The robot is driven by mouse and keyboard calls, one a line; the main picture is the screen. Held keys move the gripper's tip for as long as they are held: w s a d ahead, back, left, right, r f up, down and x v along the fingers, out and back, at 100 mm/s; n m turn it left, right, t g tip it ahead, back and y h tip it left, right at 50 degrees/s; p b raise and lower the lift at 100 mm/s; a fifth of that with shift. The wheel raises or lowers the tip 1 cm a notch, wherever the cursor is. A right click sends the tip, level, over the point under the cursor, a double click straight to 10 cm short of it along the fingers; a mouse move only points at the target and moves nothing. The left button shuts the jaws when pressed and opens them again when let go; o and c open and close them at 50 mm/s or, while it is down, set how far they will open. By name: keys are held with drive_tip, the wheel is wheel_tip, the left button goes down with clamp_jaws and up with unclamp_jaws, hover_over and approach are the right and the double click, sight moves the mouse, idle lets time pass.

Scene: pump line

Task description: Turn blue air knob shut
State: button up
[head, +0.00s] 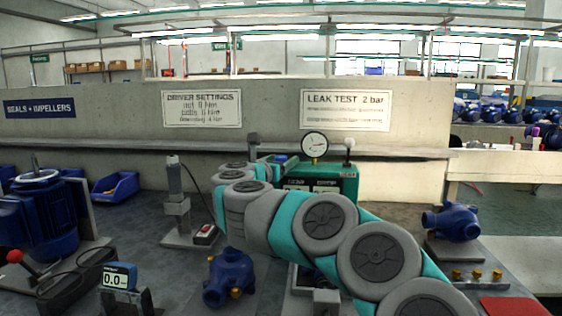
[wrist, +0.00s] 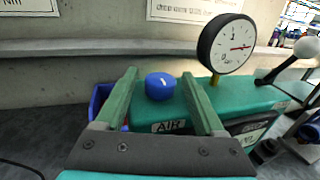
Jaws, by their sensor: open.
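The blue air knob (wrist: 160,87) sits on the teal test unit (wrist: 262,98), above a label reading AIR. A short pale mark shows on the knob's face. My gripper (wrist: 159,73) is open, with one green finger on each side of the knob in the wrist view. I cannot tell whether either finger touches it. In the head view the knob is a small blue spot (head: 281,158) on the teal unit (head: 338,181), behind my arm. The round pressure gauge (wrist: 226,44) stands right of the knob, its red needle pointing right.
A white-balled lever (wrist: 305,48) stands right of the gauge. A blue bin (wrist: 100,100) lies behind my left finger. In the head view, a blue pump housing (head: 229,279) stands on the bench in front, and another (head: 452,222) at right. A concrete wall rises behind.

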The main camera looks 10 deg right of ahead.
drive_tip(key=b+v, duration=0.1)
drive_tip(key=v, duration=0.6)
drive_tip(key=shift+s+a, duration=0.2)
drive_tip(key=shift+s, duration=0.15)
drive_tip(key=shift+s, duration=0.1)
